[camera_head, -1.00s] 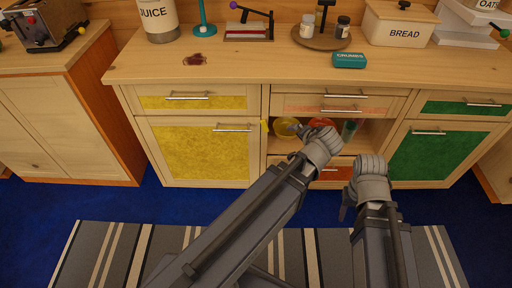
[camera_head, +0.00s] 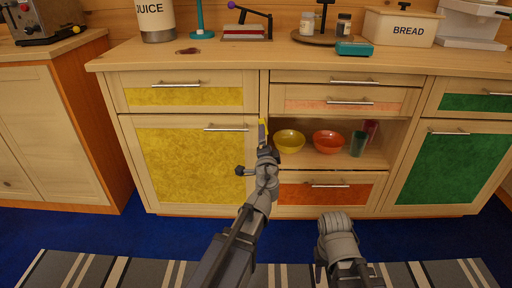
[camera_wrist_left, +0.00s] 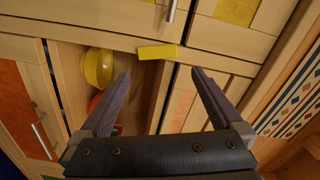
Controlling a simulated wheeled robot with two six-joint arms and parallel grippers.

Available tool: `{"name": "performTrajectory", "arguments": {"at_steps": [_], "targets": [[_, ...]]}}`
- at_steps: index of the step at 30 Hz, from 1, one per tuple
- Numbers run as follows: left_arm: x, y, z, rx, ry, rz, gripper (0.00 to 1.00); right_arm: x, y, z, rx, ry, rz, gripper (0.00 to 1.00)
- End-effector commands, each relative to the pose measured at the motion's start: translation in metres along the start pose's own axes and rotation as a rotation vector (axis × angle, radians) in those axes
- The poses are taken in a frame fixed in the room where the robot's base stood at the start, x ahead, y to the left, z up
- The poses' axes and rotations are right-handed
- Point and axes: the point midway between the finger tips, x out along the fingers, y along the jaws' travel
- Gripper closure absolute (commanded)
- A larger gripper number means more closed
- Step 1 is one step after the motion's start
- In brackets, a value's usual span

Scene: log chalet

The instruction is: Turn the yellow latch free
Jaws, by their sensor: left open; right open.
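The yellow latch (camera_head: 263,122) is a small flat bar at the upper right edge of the closed yellow cabinet door (camera_head: 188,160). In the left wrist view, the latch (camera_wrist_left: 157,52) lies ahead of my open fingers and between them in the picture. My left gripper (camera_head: 252,150) is open and empty, just in front of the latch. It partly hides the latch's lower part in the head view, and I cannot tell whether a finger touches it. My right gripper (camera_head: 322,270) is open, low in front of the orange drawer, away from the latch.
An open shelf right of the latch holds a yellow bowl (camera_head: 289,140), an orange bowl (camera_head: 328,142) and a green cup (camera_head: 358,144). Bar handles stick out from the drawers and doors. The floor in front has a striped rug (camera_head: 100,270).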

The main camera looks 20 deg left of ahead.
Motion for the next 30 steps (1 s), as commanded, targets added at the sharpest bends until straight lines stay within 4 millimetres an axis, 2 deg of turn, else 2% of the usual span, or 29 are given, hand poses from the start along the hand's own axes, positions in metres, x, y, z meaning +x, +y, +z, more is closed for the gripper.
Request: {"name": "performTrajectory", "arguments": {"at_steps": [2, 9, 13, 17, 25, 30], "targets": [[0.002, 0.007, 0.001, 0.014, 0.012, -0.003, 0.0, 0.008, -0.001, -0.001, 0.0, 0.0, 0.0, 0.5], [0.003, 0.006, -0.001, 0.022, 0.021, -0.004, 0.0, 0.007, -0.001, 0.0, 0.0, 0.0, 0.0, 0.5], [0.01, 0.006, -0.001, 0.021, 0.02, -0.004, 0.0, 0.007, -0.001, 0.0, 0.0, 0.0, 0.0, 0.5], [0.025, 0.006, -0.002, 0.021, 0.019, -0.004, 0.0, 0.007, -0.001, 0.0, 0.0, 0.0, 0.0, 0.5], [0.067, 0.006, -0.003, 0.02, 0.019, -0.004, 0.0, 0.008, -0.001, 0.0, 0.0, 0.0, 0.0, 0.5], [0.08, 0.006, -0.002, 0.02, 0.019, -0.004, 0.0, 0.008, -0.001, 0.0, 0.0, 0.0, 0.0, 0.5]]}}
